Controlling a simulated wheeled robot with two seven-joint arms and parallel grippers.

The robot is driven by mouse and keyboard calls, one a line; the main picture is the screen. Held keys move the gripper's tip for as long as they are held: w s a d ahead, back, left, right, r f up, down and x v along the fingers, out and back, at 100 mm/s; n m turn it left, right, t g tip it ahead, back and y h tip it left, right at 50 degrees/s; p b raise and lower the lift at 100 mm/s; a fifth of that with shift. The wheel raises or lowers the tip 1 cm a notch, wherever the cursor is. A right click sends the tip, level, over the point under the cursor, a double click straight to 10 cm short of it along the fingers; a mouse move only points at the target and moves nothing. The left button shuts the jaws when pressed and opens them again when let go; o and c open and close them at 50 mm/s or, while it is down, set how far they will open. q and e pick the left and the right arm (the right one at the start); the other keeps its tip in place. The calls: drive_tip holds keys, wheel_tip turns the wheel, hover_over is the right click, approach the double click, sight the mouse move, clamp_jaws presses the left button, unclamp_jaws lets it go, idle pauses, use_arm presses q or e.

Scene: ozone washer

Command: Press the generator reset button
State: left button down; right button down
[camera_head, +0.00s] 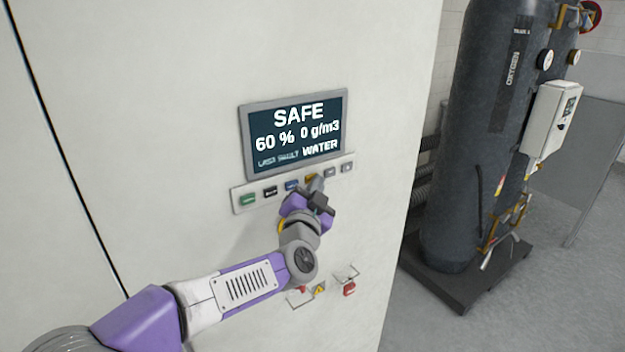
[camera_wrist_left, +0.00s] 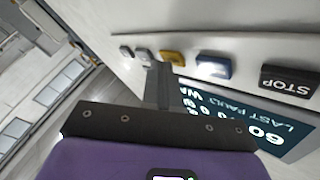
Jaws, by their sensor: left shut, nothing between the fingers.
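A button strip (camera_head: 236,202) sits under the display on the pale cabinet. It carries a green button (camera_head: 247,199), a black button (camera_head: 270,191) that reads STOP in the left wrist view (camera_wrist_left: 288,82), a blue button (camera_head: 291,185), a yellow button (camera_head: 311,178) and two grey buttons (camera_head: 330,172). I cannot read which one is the reset. My left gripper (camera_head: 317,184) is shut and empty, its tips right at the yellow button. In the left wrist view the fingertips (camera_wrist_left: 159,68) overlap the edge of the yellow button (camera_wrist_left: 173,58); contact is not clear.
The display (camera_head: 296,134) reads SAFE, 60 %, 0 g/m3, WATER. Red switches (camera_head: 349,288) and a yellow warning sign (camera_head: 319,288) are lower on the cabinet. A dark oxygen tank (camera_head: 478,130) stands at the right on a base, with open floor beside it.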

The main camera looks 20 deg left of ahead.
use_arm(q)
drive_tip(key=shift+s+d+p, duration=0.3)
drive_tip(key=shift+s+d, duration=0.2)
drive_tip(key=shift+d, duration=0.05)
drive_tip(key=shift+d, duration=0.1)
drive_tip(key=s+d, duration=0.1)
drive_tip(key=d, duration=0.1)
drive_tip(key=s+d+p, duration=0.1)
drive_tip(key=s, duration=0.1)
drive_tip(key=shift+d, duration=0.4)
drive_tip(key=shift+f, duration=0.15)
idle(0.6)
